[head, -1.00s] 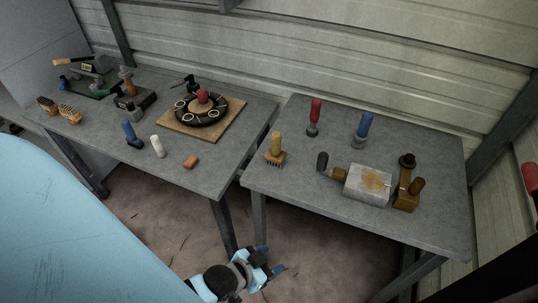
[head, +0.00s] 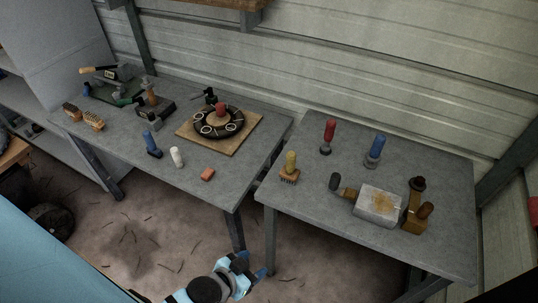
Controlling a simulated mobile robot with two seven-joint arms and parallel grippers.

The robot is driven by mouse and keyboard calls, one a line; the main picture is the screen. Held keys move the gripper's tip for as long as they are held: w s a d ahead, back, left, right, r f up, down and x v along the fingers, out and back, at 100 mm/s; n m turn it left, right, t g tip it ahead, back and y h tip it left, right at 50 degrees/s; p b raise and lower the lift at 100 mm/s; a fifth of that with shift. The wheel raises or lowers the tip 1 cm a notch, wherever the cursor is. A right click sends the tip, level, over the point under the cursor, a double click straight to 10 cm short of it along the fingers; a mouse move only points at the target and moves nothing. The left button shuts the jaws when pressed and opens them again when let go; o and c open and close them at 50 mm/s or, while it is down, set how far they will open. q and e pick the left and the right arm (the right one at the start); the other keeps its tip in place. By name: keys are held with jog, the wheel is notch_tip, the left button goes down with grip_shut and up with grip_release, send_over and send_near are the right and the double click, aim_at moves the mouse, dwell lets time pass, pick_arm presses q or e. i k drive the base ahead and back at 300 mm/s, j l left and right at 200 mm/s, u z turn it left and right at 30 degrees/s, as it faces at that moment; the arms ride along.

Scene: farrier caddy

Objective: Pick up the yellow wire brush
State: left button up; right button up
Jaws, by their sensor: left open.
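The yellow wire brush (head: 290,168) stands upright on the right table, near its left front corner. Its yellow handle points up and its brown bristle block rests on the tabletop. My left gripper (head: 262,270) is low in front of the tables, below the tabletop level in the picture and well apart from the brush. It is open, and I see nothing in it. My right gripper is not in view.
On the right table (head: 330,209) stand a red-handled tool (head: 328,137), a blue-handled tool (head: 376,151), a grey block (head: 379,204) and a brown tool (head: 415,211). The left table (head: 205,188) holds several tools and a wooden board (head: 239,141). A gap separates the tables.

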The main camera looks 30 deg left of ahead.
aim_at(288, 173)
jog(key=u, duration=0.7)
